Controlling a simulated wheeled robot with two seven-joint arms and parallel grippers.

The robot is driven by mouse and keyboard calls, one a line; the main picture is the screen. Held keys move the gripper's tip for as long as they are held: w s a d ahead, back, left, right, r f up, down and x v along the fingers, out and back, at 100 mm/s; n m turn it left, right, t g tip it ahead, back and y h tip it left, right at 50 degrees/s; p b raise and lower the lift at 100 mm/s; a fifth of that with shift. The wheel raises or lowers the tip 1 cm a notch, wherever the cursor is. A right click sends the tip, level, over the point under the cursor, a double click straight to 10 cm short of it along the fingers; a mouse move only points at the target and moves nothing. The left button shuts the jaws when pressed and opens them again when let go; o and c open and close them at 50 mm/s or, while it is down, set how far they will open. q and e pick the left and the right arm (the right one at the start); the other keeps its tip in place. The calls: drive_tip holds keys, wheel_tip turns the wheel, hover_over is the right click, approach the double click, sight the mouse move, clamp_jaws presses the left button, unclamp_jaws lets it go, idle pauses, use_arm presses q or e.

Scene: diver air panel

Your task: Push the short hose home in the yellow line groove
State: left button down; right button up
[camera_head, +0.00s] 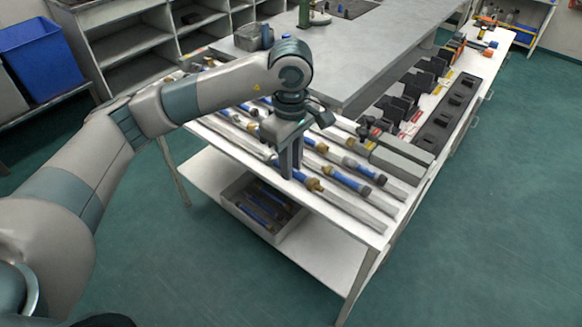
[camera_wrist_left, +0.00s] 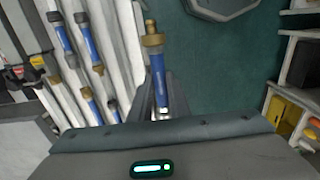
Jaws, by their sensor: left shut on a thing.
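My left gripper (camera_head: 291,172) points down over the near edge of the grooved bench and is shut on a short blue hose with a brass end (camera_head: 314,184). In the left wrist view the hose (camera_wrist_left: 158,74) stands out between the fingers (camera_wrist_left: 161,106), brass end away from me. In the head view it lies in line with the nearest pale groove rail (camera_head: 350,206); I cannot tell whether it is seated or just above. The fingers hide its middle. A small yellow tag (camera_wrist_left: 37,60) shows in the wrist view; which groove it marks is unclear. My right gripper is out of view.
Several other blue hoses, such as one with dark ends (camera_head: 350,181), lie in parallel rails beside the held one. A grey block (camera_head: 402,158) and black holders (camera_head: 400,110) stand to the right. A bin of hoses (camera_head: 240,211) sits on the lower shelf.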

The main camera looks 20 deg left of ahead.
use_arm(q)
drive_tip(key=shift+r, duration=1.5)
drive_tip(key=shift+w+p, duration=0.1)
drive_tip(key=shift+p, duration=0.2)
